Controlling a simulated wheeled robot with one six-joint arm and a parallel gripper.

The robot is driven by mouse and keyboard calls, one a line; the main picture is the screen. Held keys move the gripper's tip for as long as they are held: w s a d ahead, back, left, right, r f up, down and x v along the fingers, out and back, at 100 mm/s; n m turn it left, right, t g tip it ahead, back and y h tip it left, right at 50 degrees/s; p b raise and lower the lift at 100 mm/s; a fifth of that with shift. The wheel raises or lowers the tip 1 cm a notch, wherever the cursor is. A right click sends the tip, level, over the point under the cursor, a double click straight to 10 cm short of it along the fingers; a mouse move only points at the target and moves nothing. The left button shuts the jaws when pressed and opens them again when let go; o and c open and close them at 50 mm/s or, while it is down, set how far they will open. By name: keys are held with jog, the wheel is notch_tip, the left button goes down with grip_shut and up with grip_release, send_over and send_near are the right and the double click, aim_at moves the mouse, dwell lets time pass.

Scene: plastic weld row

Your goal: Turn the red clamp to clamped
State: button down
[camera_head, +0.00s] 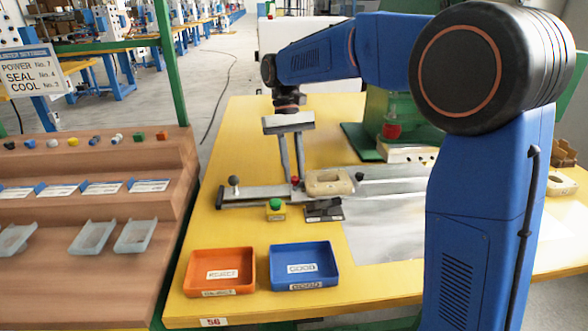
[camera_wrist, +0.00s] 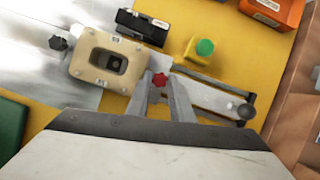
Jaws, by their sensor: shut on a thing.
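The red clamp knob (camera_head: 295,181) sits on the grey metal fixture beside the cream block (camera_head: 328,183). It also shows in the wrist view (camera_wrist: 159,79), star-shaped, just right of the cream block (camera_wrist: 109,62). My gripper (camera_head: 293,176) reaches straight down from above, its two thin fingers on either side of the knob. In the wrist view my gripper (camera_wrist: 160,84) is shut on the red clamp knob. The finger contact is small, and the parts under the knob are hidden.
A black-ball handle (camera_head: 234,181) stands at the fixture's left end. A green button on a yellow box (camera_head: 275,210) and a black device (camera_head: 324,210) sit in front. The orange tray (camera_head: 220,271) and blue tray (camera_head: 304,267) lie nearer. A green machine stands behind.

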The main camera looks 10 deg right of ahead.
jog(key=c, duration=1.6)
grip_release()
jog(key=shift+o, duration=0.2)
